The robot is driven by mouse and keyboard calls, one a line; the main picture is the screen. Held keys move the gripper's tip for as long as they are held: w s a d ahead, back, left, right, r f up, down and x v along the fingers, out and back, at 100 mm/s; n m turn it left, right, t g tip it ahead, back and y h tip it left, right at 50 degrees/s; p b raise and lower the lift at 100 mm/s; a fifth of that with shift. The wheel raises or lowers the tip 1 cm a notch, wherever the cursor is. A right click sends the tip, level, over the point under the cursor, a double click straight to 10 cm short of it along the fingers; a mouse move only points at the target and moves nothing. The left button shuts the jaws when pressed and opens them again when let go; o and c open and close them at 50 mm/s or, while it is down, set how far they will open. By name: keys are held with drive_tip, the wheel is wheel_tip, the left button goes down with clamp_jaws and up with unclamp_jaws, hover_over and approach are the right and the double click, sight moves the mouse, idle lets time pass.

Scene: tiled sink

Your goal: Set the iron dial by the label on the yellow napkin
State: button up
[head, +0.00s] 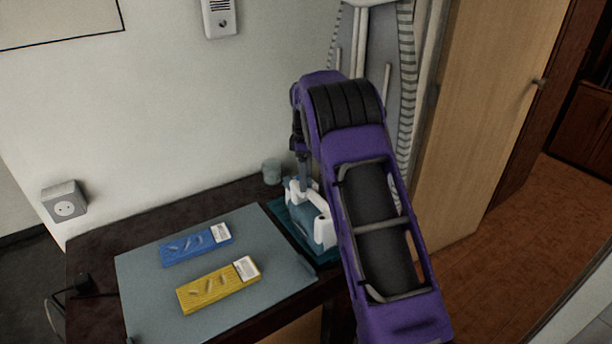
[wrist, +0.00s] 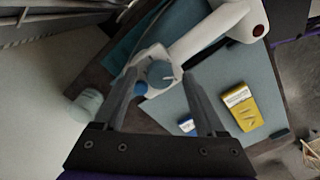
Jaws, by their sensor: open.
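The white iron (head: 322,231) stands on a teal mat at the table's back right, partly hidden by my arm. In the wrist view the iron (wrist: 208,38) shows its round grey-blue dial (wrist: 160,73). My gripper (wrist: 173,65) is open, with the dial between its fingers in that view; I cannot tell whether they touch it. The yellow napkin (head: 205,292) lies on the grey-blue board with a white label (head: 246,268) at its right end. It also shows in the wrist view (wrist: 245,115). The label's print is too small to read.
A blue napkin (head: 188,247) with its own white label lies behind the yellow one on the board (head: 150,310). A glass (head: 271,171) stands near the wall, close to the iron. A wall socket (head: 65,205) is at left. A tall ironing board (head: 402,60) leans behind my arm.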

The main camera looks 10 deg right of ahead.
clamp_jaws()
drive_tip(key=shift+m, duration=0.3)
drive_tip(key=m+p, duration=0.2)
drive_tip(key=m, duration=0.1)
drive_tip(key=shift+r+m+p, duration=0.15)
drive_tip(key=shift+m+p, duration=0.15)
drive_tip(key=shift+p, duration=0.1)
drive_tip(key=m+p, duration=0.2)
drive_tip(key=m, duration=0.3)
drive_tip(key=m+p, duration=0.1)
drive_tip(key=m, duration=0.3)
drive_tip(key=shift+m, duration=0.4)
drive_tip(key=shift+m+p, duration=0.35)
drive_tip(key=shift+m, duration=1.95)
